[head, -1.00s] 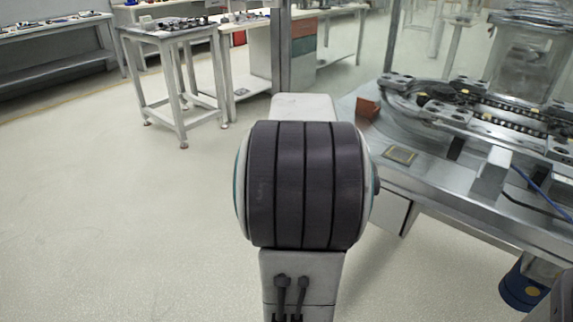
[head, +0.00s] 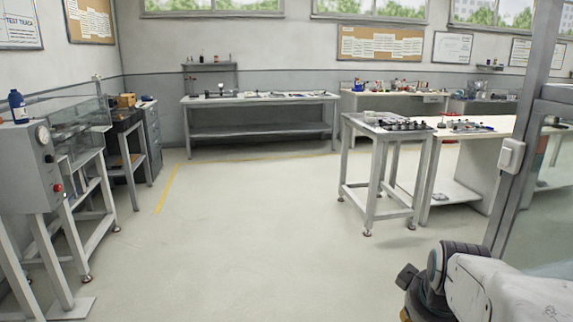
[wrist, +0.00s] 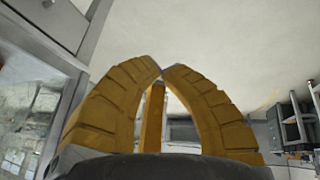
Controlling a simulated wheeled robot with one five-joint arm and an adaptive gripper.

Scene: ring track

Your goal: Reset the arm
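My arm (head: 490,285) reaches into the head view from the lower right corner, with its white link and dark joint showing there. In the wrist view my gripper (wrist: 163,70) has thick yellow ribbed fingers. The tips of the two front fingers come together, and a narrower yellow piece, perhaps a third finger, shows between them. I see no object held in the fingers. The gripper's fingertips cannot be made out in the head view.
A glass-panelled frame with a grey post (head: 525,130) stands close by my arm at the right. A small table (head: 385,130) with parts stands beyond. A grey machine stand (head: 40,170) is at the left. The middle floor (head: 240,230) is clear.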

